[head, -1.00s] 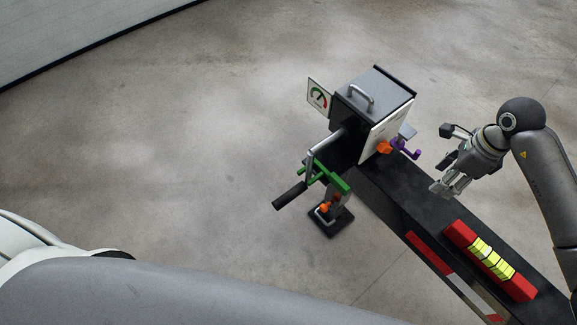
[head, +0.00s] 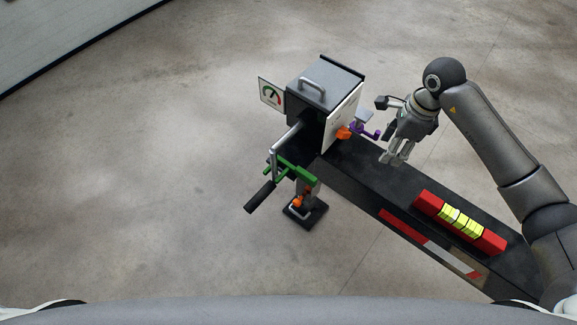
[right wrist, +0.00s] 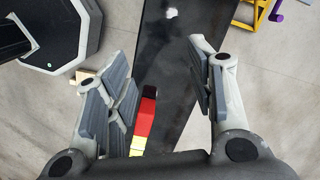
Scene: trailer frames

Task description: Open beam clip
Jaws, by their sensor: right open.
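The black trailer beam (head: 385,175) runs from the grey box (head: 325,82) to the lower right. A purple hooked part (head: 367,132) and an orange knob (head: 343,133) sit at the box's right side. No part can be surely told as the beam clip. My right gripper (head: 396,156) is open and empty above the beam, to the right of the purple part and apart from it. In the right wrist view the beam (right wrist: 167,60) shows between its spread fingers (right wrist: 160,72). My left gripper is out of view.
A red block with yellow pieces (head: 460,222) lies on the beam; it also shows in the right wrist view (right wrist: 146,118). A green and black crank (head: 285,170) and a gauge plate (head: 271,95) stick out left of the box. Open concrete floor lies around.

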